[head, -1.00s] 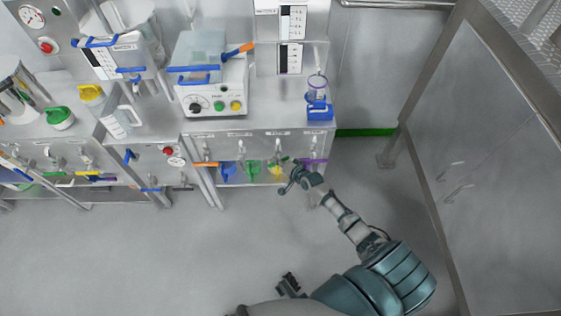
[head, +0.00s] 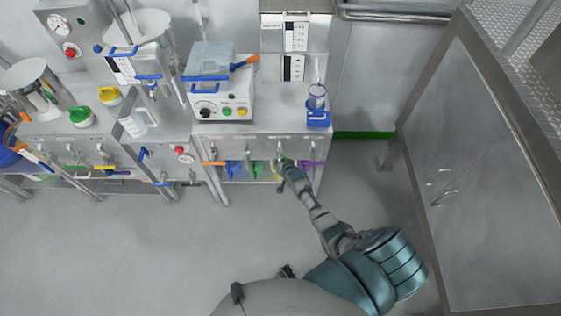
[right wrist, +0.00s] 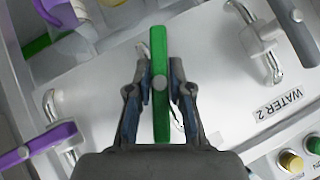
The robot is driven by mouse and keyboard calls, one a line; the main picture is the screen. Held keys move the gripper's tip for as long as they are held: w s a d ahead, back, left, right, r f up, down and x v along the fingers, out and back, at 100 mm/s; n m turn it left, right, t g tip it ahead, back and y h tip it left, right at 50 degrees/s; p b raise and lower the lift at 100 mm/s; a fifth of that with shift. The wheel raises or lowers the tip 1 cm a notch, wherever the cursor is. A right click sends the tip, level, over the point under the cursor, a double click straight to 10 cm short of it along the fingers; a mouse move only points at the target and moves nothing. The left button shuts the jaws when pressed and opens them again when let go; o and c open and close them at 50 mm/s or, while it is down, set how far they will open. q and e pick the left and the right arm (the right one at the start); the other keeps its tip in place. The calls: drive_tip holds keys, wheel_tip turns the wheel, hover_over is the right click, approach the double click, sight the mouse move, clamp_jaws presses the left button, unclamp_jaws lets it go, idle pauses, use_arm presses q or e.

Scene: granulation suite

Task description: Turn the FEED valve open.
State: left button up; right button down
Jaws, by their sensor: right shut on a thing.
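A row of valves with coloured levers runs along the front of the steel bench. My right gripper (head: 282,160) is at the valve just left of the purple lever (head: 312,163). In the right wrist view, the fingers of my right gripper (right wrist: 161,88) are shut on a green lever (right wrist: 159,50), one on each side. The lever lies lengthwise between the fingers and sticks out beyond them. The label of this valve is hidden, so I cannot read FEED on it. My left gripper is not clearly seen.
In the wrist view, a purple lever (right wrist: 28,152) is on the left and a grey lever (right wrist: 296,33) by a WATER 2 label (right wrist: 279,98) is on the right. Below the valves hang blue and green items. A steel cabinet (head: 480,190) stands at the right. The floor (head: 110,250) is clear.

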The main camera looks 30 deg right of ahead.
drive_tip(key=shift+s+a+f+n+g+h+p, duration=0.2)
drive_tip(key=shift+a+n+g+h+p, duration=0.05)
drive_tip(key=shift+n+g+h+p, duration=0.05)
drive_tip(key=shift+h, duration=0.3)
drive_tip(key=shift+f+n+g+h, duration=0.15)
drive_tip(key=shift+n+g+h, duration=0.25)
drive_tip(key=shift+g, duration=0.1)
use_arm(q)
drive_tip(key=shift+w+b, duration=0.1)
drive_tip(key=shift+b, duration=0.5)
use_arm(e)
drive_tip(key=shift+d+n+g+h, duration=0.15)
drive_tip(key=shift+n+g+h, duration=0.25)
drive_tip(key=shift+h, duration=0.1)
drive_tip(key=c, duration=1)
unclamp_jaws()
drive_tip(key=shift+w, duration=0.15)
drive_tip(key=shift+c, duration=0.2)
drive_tip(key=shift+r, duration=0.2)
drive_tip(key=shift+d, duration=0.1)
